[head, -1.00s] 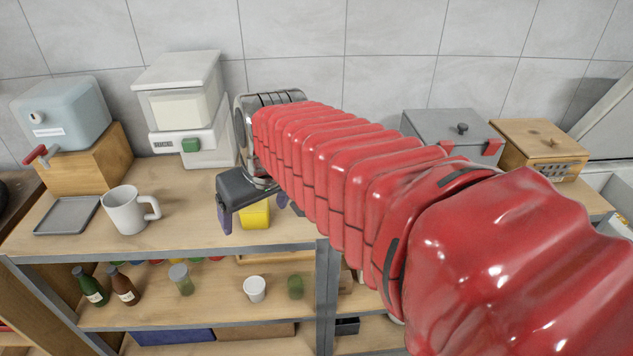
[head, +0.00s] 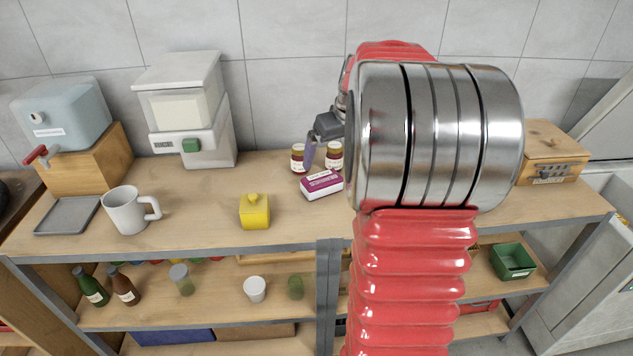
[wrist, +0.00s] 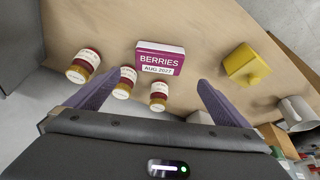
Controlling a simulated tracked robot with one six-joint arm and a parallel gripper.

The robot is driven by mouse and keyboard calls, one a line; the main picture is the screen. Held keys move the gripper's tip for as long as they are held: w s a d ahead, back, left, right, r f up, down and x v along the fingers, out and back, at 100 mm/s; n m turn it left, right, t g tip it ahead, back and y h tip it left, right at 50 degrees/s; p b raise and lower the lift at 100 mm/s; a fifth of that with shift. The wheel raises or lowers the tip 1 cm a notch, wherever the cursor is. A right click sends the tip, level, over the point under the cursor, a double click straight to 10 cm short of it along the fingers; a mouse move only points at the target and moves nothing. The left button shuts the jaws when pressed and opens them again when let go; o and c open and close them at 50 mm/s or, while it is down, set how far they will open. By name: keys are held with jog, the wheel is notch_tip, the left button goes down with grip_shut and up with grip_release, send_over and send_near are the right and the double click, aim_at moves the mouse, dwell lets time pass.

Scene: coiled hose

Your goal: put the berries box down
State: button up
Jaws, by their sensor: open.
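The berries box (head: 322,184) is magenta and white and sits on the wooden worktop, in front of small jars. In the wrist view the box (wrist: 160,58) shows its "BERRIES" label and lies beyond my fingertips, apart from them. In the head view only part of my gripper shows, with one purple finger (head: 309,151) behind the box near the jars. My arm hides the rest.
Small labelled jars (wrist: 83,65) stand close to my fingers; the head view shows two, one being the left jar (head: 298,158). A yellow lidded dish (head: 254,212) and a white mug (head: 128,210) stand to the left. Bare worktop lies between the dish and the box.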

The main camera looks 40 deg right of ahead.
aim_at(323, 179)
dwell(0.3)
jog(key=shift+x, duration=4.35)
jog(key=shift+x, duration=2.55)
jog(key=c, duration=1.2)
notch_tip(323, 179, up, 10)
jog(key=shift+r, duration=0.1)
